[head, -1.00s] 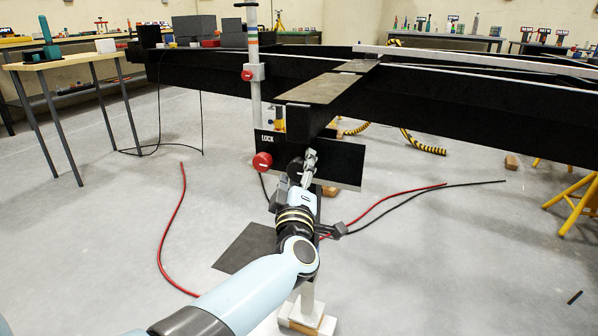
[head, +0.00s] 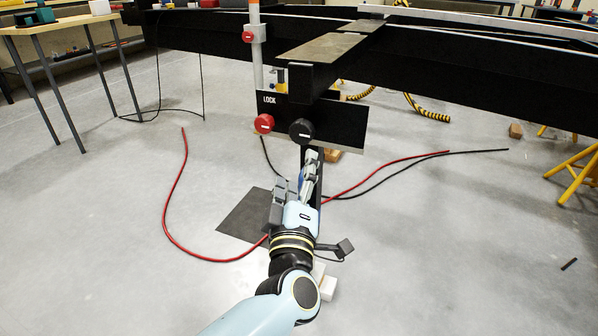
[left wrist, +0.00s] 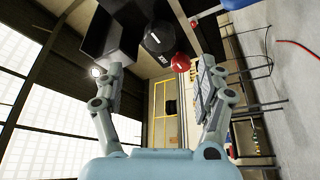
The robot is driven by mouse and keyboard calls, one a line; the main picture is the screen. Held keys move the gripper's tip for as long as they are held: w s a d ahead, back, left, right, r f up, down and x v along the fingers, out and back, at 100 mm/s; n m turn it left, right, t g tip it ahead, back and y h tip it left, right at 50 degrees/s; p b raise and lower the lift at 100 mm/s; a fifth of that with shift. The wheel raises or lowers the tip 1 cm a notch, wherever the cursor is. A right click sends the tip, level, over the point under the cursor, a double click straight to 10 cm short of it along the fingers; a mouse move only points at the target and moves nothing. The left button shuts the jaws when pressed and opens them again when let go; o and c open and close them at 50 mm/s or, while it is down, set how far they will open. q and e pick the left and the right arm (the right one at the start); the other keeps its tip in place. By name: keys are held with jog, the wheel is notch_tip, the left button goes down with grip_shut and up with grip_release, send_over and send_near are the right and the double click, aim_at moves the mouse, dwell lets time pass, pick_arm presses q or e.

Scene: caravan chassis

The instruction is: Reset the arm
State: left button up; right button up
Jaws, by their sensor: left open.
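My left gripper (head: 298,182) is below the black LOCK panel (head: 340,126) in the head view, apart from it. In the left wrist view the two fingers of the left gripper (left wrist: 160,88) stand wide apart with nothing between them. The panel carries a red knob (head: 264,123) and a black knob (head: 301,131). The black knob (left wrist: 159,37) and the red knob (left wrist: 180,62) also show beyond the fingers in the left wrist view. My right gripper is not in view.
The black chassis beam (head: 440,80) spans the back, with a beam end (head: 318,50) reaching forward above the panel. A white post (head: 257,60) stands behind the panel. Red hose (head: 170,205) and a dark mat (head: 245,217) lie on the floor. A wooden table (head: 60,25) stands left.

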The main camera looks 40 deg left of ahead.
pick_arm(q)
jog(key=s+d+f+m+g+h, duration=0.2)
jog(key=s+f+m+g+h, duration=0.35)
jog(key=s+f+m, duration=0.4)
jog(key=s+d+f+m+g+h, duration=0.2)
jog(key=s+f+m+g+h, duration=0.2)
jog(key=s+f+m+h, duration=0.55)
jog(key=s+a+f+g+y+p, duration=0.1)
jog(key=s+f+g+p, duration=0.1)
jog(key=s+p, duration=0.3)
jog(key=s+a+f+g+y+p, duration=0.2)
jog(key=s+f+g+p, duration=0.1)
jog(key=s, duration=1.1)
jog(key=s+a+f+g+y+p, duration=0.1)
jog(key=s+f+p, duration=0.3)
jog(key=s+p, duration=0.4)
jog(key=shift+s+a+f+g+y, duration=0.35)
jog(key=shift+s+a+g, duration=0.3)
jog(key=shift+s, duration=0.5)
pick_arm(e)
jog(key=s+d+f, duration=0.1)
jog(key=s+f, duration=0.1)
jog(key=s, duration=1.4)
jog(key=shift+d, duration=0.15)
pick_arm(q)
jog(key=shift+r, duration=0.1)
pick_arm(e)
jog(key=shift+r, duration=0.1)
